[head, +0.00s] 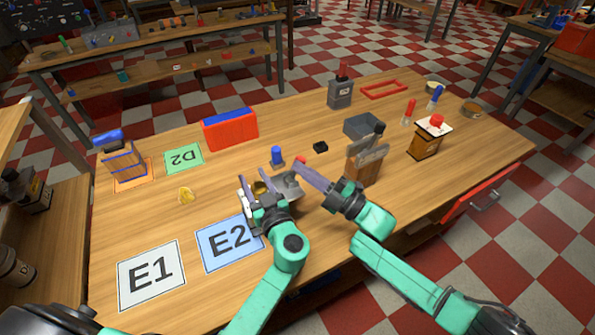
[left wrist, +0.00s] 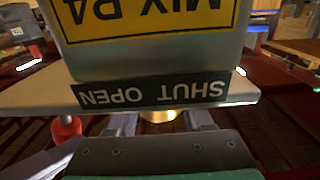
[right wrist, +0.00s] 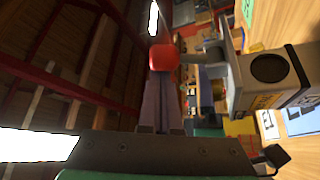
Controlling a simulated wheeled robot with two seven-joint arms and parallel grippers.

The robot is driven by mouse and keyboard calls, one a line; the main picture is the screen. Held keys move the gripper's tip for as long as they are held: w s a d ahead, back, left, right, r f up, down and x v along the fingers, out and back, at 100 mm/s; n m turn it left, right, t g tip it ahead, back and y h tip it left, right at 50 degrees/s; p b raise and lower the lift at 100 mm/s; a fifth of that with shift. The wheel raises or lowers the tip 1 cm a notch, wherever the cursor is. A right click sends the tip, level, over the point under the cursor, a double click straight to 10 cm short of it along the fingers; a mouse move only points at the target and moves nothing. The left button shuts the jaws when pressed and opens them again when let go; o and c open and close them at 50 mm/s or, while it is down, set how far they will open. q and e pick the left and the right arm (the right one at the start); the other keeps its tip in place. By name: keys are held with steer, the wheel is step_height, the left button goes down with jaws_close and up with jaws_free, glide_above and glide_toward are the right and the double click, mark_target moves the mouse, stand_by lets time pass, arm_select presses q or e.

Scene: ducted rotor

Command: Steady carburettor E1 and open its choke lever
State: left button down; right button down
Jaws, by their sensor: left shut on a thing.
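The grey carburettor (head: 289,187) is just beyond the E2 card, largely hidden by my left gripper (head: 262,193). That gripper is shut on its near side. In the left wrist view the carburettor body (left wrist: 150,58) shows a yellow label and a dark SHUT/OPEN plate (left wrist: 150,93), upside down. A brass part (left wrist: 158,115) shows between the fingers. The choke lever's red knob (right wrist: 163,57) is at the fingertips of my right gripper (right wrist: 162,85), whose fingers look close together. The knob also shows in the head view (head: 300,160). Whether the fingers touch it, I cannot tell.
The E1 card (head: 151,275) is bare and the E2 card (head: 214,256) lies beside it. A blue-topped part (head: 277,157) and a small black block (head: 320,147) stand beyond the carburettor. A grey-brown holder (head: 366,163) stands close to my right gripper.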

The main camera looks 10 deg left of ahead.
steer(key=shift+w+d+f+m+t, duration=0.3)
steer(key=shift+m+t, duration=0.35)
steer(key=shift+m, duration=0.5)
steer(key=shift+w+d+f+m+t, duration=0.3)
steer(key=shift+m+t, duration=0.4)
steer(key=shift+m, duration=0.4)
steer(key=shift+w+d+f+m+t, duration=0.3)
steer(key=shift+m+t, duration=0.35)
steer(key=shift+m, duration=0.5)
steer(key=shift+s+d+r, duration=0.1)
